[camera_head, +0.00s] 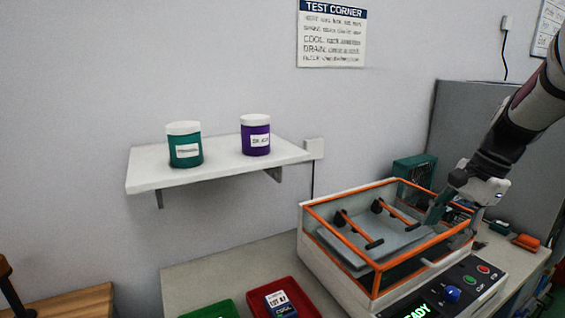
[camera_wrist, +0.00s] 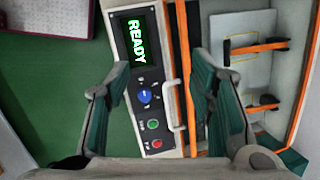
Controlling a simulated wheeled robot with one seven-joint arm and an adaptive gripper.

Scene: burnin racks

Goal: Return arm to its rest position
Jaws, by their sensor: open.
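My gripper (camera_wrist: 163,92) is open and empty in the wrist view, its two green-padded fingers spread over the front of the test machine. In the head view my gripper (camera_head: 440,205) hangs at the right, by the right side of the machine's orange-edged clear cover. The machine's control panel (camera_wrist: 140,75) shows a green READY screen, a blue knob, a green button and a red button. The panel also shows in the head view (camera_head: 460,284). Inside the cover, a grey plate (camera_head: 372,240) carries two orange-and-black clamp handles.
A white wall shelf (camera_head: 220,168) holds a teal jar (camera_head: 185,145) and a purple jar (camera_head: 255,136). A red bin (camera_head: 256,306) with a labelled block and a green bin (camera_head: 208,309) sit left of the machine. A grey partition (camera_head: 470,120) stands behind my arm.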

